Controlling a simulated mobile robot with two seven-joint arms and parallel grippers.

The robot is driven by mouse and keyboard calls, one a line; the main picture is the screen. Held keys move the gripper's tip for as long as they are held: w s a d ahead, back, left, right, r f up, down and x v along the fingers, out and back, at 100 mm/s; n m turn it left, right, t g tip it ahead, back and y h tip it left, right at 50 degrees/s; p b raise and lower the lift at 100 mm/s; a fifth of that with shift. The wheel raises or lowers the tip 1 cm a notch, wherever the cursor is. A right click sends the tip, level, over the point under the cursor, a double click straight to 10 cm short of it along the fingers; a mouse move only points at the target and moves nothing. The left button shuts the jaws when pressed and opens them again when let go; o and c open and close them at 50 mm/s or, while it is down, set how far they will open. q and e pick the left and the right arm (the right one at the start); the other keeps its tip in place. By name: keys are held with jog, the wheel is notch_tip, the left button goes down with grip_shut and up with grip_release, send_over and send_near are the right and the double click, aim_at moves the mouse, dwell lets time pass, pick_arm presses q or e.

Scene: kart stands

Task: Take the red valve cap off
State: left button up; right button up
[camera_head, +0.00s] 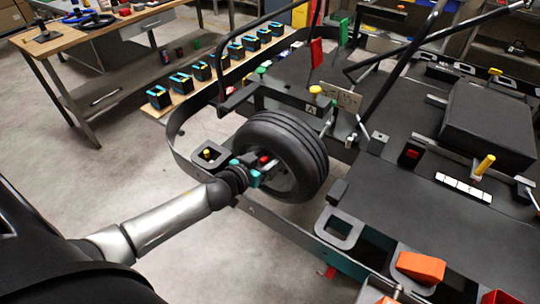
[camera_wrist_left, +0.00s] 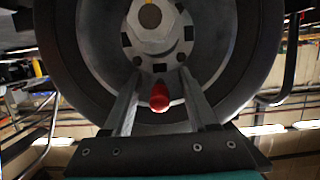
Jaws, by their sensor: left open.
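The red valve cap (camera_wrist_left: 159,97) shows in the left wrist view in front of the wheel, below its hub (camera_wrist_left: 152,22). In the head view, a small red spot at the wheel's face is the cap (camera_head: 265,160). The black tyre (camera_head: 292,145) stands upright on the kart's side. My left gripper (camera_wrist_left: 158,75) is open, with one finger on each side of the cap in the wrist view. Gaps show between the cap and both fingers, so they seem apart. In the head view my left gripper (camera_head: 258,174) is close to the wheel's face. My right gripper is not in view.
The kart's black deck (camera_head: 390,205) and bent side bar (camera_head: 174,140) surround the wheel. A holder with a yellow-topped piece (camera_head: 207,155) is left of the tyre. An orange block (camera_head: 420,267) lies at the lower right. The floor (camera_head: 140,165) at left is clear.

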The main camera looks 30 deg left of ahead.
aim_at(261, 163)
pick_arm(q)
jog(key=shift+w, duration=0.15)
grip_shut()
dwell(0.4)
dwell(0.5)
dwell(0.7)
jog(key=shift+f+p+v, duration=0.15)
jog(key=shift+p+v, duration=0.45)
jog(key=shift+v, duration=0.9)
jog(key=shift+f+p+v, duration=0.1)
jog(key=shift+p+v, duration=0.45)
jog(key=shift+v, duration=0.95)
